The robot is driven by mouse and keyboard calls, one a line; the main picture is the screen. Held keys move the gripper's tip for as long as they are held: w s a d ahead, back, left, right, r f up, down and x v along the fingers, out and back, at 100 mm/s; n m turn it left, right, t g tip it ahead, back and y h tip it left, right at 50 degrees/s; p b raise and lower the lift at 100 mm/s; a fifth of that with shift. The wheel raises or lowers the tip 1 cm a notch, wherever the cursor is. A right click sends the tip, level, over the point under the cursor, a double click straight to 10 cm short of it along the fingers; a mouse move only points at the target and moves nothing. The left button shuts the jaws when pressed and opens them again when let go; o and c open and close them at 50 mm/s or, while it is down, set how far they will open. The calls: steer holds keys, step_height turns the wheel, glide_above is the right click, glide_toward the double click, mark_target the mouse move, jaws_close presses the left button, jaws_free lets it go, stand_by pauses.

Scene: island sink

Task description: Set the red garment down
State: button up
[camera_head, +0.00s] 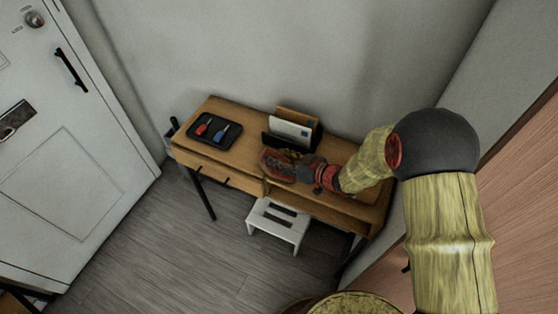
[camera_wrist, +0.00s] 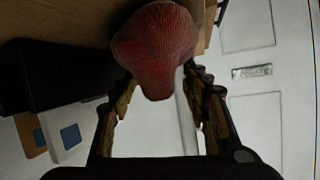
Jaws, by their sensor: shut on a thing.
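The red garment (camera_wrist: 155,45) is a bunched, knitted-looking piece of dark red cloth between the fingertips in the wrist view. My gripper (camera_wrist: 158,85) is shut on it, one finger at each side. In the head view the garment (camera_head: 277,166) shows as a dark red patch at the end of my gripper (camera_head: 293,168), over the front middle of the wooden table (camera_head: 232,166). I cannot tell whether the cloth touches the table top. My gripper and arm hide part of the table's right side.
A black tray (camera_head: 200,141) with a red and a blue item lies on the table's left. A dark organizer with white envelopes (camera_head: 289,131) stands at the back. A white step stool (camera_head: 278,225) stands below the front edge. A white door (camera_head: 65,150) is at left.

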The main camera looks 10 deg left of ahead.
steer(key=shift+f, duration=0.2)
steer(key=o, duration=1.5)
steer(key=shift+o, duration=0.5)
